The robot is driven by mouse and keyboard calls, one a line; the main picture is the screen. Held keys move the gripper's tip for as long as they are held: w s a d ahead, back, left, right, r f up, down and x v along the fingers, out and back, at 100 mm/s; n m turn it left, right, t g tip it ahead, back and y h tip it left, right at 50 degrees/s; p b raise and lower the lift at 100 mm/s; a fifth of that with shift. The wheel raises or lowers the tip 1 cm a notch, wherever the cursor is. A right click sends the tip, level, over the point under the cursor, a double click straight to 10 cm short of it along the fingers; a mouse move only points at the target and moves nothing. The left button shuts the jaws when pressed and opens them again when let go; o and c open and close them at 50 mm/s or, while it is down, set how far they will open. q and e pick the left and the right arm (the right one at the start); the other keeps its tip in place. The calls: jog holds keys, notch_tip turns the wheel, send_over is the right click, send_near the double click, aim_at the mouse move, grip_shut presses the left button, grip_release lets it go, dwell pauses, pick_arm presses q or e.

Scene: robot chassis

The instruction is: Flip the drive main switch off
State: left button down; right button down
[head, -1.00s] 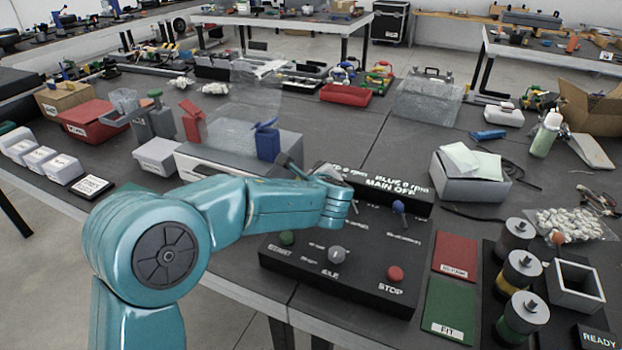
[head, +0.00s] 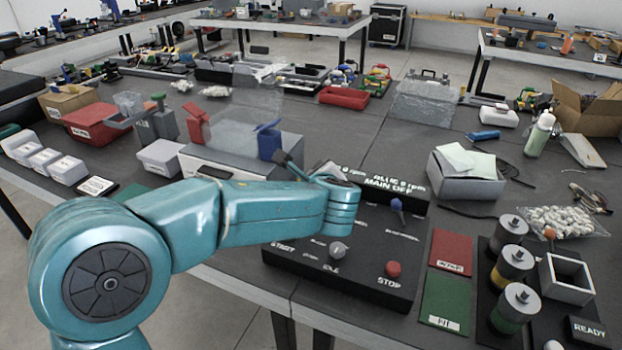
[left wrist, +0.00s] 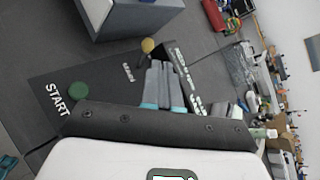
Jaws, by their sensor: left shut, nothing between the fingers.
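The black control panel (head: 345,285) lies on the bench, with a raised display (head: 390,185) at its back whose last line reads MAIN OFF. A blue-topped lever (head: 397,205), a grey knob (head: 338,250) and a red STOP button (head: 393,269) show on it. My left gripper (head: 342,208) is over the panel's back left part, in front of the display; its arm hides that area, and I cannot make out the main switch there. In the left wrist view the shut, empty fingers (left wrist: 163,85) are between a yellow knob (left wrist: 148,46) and the display. My right gripper is not in view.
A grey box with a blue part (head: 269,143) stands behind my arm. A grey box with papers (head: 465,180) is right of the display.

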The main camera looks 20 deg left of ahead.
pick_arm(q)
jog(key=s+r, duration=0.1)
jog(key=s, duration=0.1)
jog(key=s+d+r, duration=0.1)
jog(key=r, duration=0.1)
jog(key=shift+s+d, duration=0.15)
jog(key=shift+s, duration=0.2)
jog(key=shift+f, duration=0.1)
